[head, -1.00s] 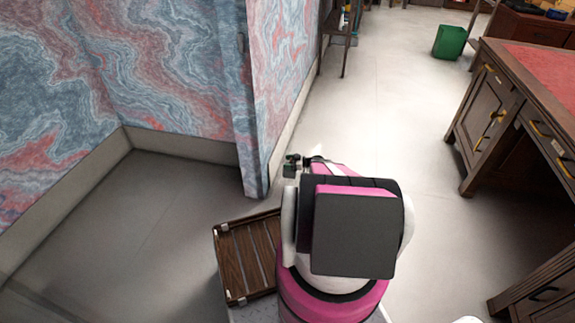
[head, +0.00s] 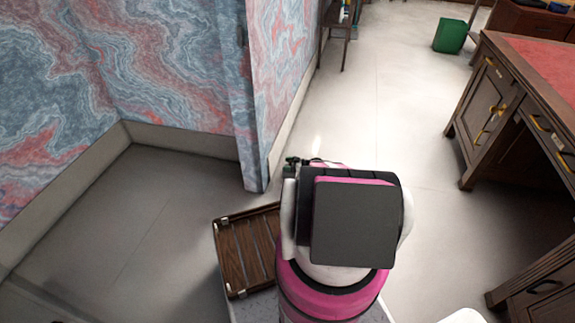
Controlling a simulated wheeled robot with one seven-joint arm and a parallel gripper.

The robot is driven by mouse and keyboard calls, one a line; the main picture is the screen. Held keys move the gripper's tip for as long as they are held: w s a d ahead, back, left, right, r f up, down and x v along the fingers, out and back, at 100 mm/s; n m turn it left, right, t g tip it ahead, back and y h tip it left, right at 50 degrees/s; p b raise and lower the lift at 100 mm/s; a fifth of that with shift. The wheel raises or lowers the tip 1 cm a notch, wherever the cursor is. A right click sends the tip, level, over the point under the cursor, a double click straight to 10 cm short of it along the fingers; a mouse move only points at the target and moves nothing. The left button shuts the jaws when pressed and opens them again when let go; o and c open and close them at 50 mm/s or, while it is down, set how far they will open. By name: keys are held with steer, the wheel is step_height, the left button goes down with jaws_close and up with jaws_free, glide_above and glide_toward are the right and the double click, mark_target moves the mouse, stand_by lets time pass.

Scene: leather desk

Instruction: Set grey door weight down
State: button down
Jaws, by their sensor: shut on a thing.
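My arm fills the lower middle of the head view and hides most of my gripper (head: 298,162). Only a small dark part of the gripper end shows beyond the arm's upper left edge, above pale floor near the wall corner. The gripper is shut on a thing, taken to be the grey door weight. The weight itself cannot be made out; the arm hides it. Its height above the floor cannot be told.
A patterned wall (head: 180,70) juts out at a corner just left of my gripper. A slatted wooden tray (head: 247,252) lies left of my arm. A wooden desk (head: 495,100) stands right, a green bin (head: 449,36) at the back. Floor (head: 400,110) between wall and desk is clear.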

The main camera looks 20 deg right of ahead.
jaws_free()
steer(key=shift+f, duration=0.1)
